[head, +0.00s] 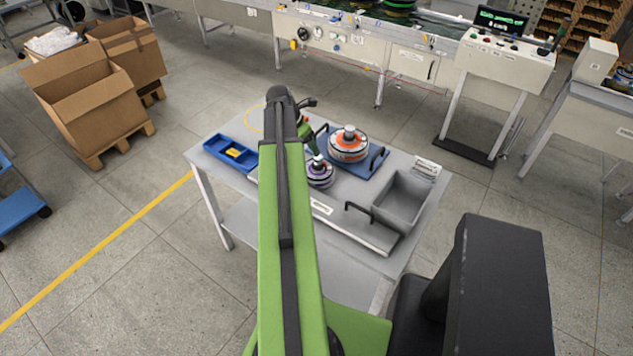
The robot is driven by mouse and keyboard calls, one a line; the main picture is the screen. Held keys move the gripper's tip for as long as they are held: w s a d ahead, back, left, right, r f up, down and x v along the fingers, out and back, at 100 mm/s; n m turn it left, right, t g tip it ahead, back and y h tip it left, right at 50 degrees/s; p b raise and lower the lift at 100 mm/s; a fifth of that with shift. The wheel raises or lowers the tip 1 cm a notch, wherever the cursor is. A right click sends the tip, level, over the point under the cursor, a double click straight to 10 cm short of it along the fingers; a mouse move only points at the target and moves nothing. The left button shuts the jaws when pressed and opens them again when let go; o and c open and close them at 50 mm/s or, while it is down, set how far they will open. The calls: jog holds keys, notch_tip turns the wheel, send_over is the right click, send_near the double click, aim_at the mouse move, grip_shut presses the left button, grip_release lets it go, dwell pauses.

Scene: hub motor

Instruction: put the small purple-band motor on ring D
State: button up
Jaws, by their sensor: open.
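The small purple-band motor (320,174) stands upright on the table, beside my green arm, which hides its left edge. My gripper (314,152) is partly hidden behind the arm; its green end reaches down at the motor's top. The jaws are open, and I cannot tell whether they touch the motor.
A larger orange-band motor (347,153) sits on a blue tray (372,167) close behind the purple one. A grey bin (401,200) stands right, a blue tray with a yellow item (231,152) left. A flat grey handled plate (375,236) lies in front.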

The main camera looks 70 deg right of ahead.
aim_at(317, 161)
jog(key=b+x, duration=1)
jog(key=x, duration=0.2)
jog(key=shift+s+f, duration=0.1)
jog(key=shift+f, duration=0.15)
jog(key=shift+r, duration=0.2)
grip_shut()
